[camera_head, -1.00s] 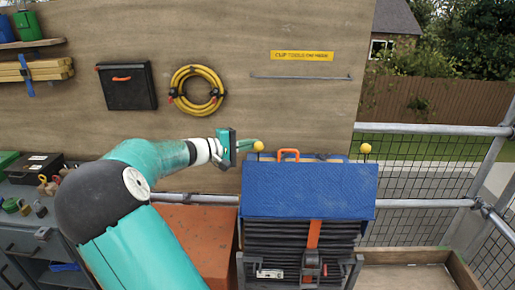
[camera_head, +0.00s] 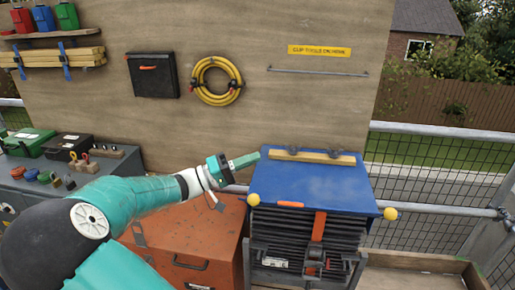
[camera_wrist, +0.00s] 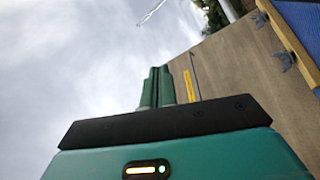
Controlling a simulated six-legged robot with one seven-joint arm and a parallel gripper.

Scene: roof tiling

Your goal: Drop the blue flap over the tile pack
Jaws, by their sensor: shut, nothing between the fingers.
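The blue flap (camera_head: 315,185) lies nearly flat over the top of the tile pack (camera_head: 275,235), a stack of dark layers. Its orange handle (camera_head: 290,204) and two yellow balls, left (camera_head: 254,199) and right (camera_head: 390,213), are at the front edge. A wooden batten (camera_head: 312,157) with two grey clips runs along its back. My gripper (camera_head: 246,160) is shut and empty, left of the flap's back corner and apart from the handle. In the wrist view its green fingers (camera_wrist: 157,88) are together, and part of the flap (camera_wrist: 304,25) shows at the upper right.
An orange strap (camera_head: 319,228) with a buckle runs down the pack's front. An orange chest (camera_head: 185,240) stands left of the pack, below my arm. A plywood wall (camera_head: 300,105) rises behind. Metal railings and mesh (camera_head: 430,235) stand at the right.

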